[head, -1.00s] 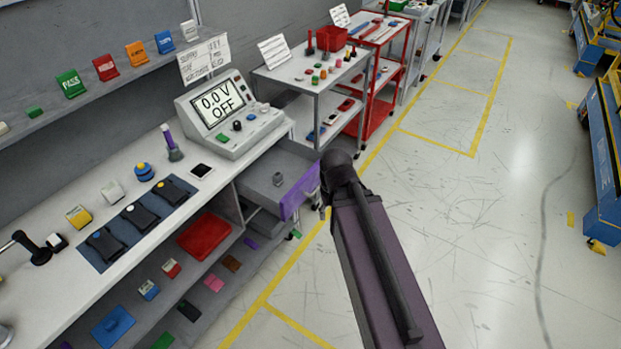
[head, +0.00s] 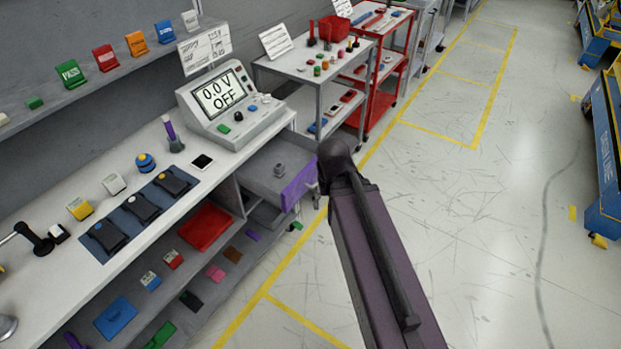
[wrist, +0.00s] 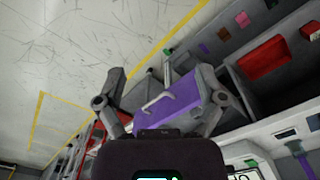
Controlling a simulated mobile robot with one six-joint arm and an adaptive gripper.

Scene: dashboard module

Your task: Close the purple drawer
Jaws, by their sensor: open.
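The purple drawer (head: 299,187) stands pulled out from the end of the workbench, below the top. Its front is purple and its inside is grey, with a small grey object (head: 279,171) in it. In the wrist view the purple front (wrist: 181,102) and its pale bar handle (wrist: 160,96) show between the fingers of my gripper (wrist: 160,78). The fingers are spread wide, with one on each side of the front. I cannot tell whether they touch it. In the head view my dark arm hides most of the gripper.
A grey meter console (head: 232,105) stands on the workbench (head: 130,200) above the drawer. A red tray (head: 206,228) and small parts lie on the shelf below. A grey cart (head: 318,80) and a red cart (head: 383,100) stand beyond.

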